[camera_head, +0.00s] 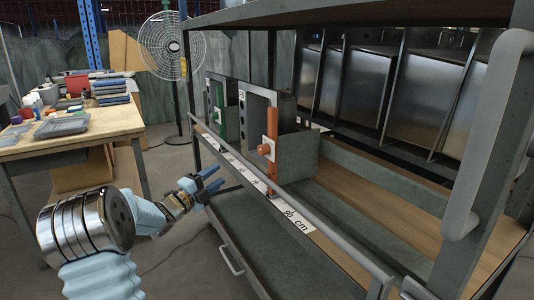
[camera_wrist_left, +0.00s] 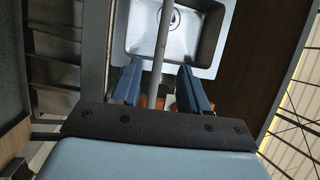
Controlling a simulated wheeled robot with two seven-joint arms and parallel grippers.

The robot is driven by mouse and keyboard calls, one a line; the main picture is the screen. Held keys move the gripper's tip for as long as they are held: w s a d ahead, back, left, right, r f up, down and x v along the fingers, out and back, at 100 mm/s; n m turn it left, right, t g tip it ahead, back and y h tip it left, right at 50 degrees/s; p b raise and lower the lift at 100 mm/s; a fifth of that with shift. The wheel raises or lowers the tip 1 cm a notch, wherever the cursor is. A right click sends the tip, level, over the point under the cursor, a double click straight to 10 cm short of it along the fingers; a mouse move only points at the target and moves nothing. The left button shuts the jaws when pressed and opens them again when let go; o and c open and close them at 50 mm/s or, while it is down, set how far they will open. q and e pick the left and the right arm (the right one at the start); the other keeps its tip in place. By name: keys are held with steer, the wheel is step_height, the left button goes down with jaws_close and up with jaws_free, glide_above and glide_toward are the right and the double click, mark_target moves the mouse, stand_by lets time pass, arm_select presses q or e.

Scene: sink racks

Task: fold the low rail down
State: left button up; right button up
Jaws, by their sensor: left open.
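The low rail (camera_head: 320,217) is a long grey bar that runs along the front of the rack, from the left upright toward the lower right. It stands up above the shelf edge. My left gripper (camera_head: 216,177) has blue fingers and is open and empty, in front of the rack near the rail's left part. In the left wrist view, a grey bar that looks like the rail (camera_wrist_left: 162,45) runs between the spread fingers (camera_wrist_left: 160,88). I cannot tell whether it lies inside the jaws or beyond them. My right gripper is not in view.
A grey box (camera_head: 295,155) with an orange part (camera_head: 271,140) stands on the shelf behind the rail. A metal sink (camera_wrist_left: 180,35) shows in the left wrist view. A cluttered table (camera_head: 110,122) and a fan (camera_head: 173,45) stand at the left. Floor is open below my gripper.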

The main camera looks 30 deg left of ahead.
arm_select(q)
steer(key=w+r+p, duration=0.2)
steer(key=w+p, duration=0.1)
steer(key=w, duration=1)
steer(key=shift+w+d+r, duration=0.2)
steer(key=shift+d+r, duration=0.1)
steer(key=shift+d, duration=0.15)
jaws_close()
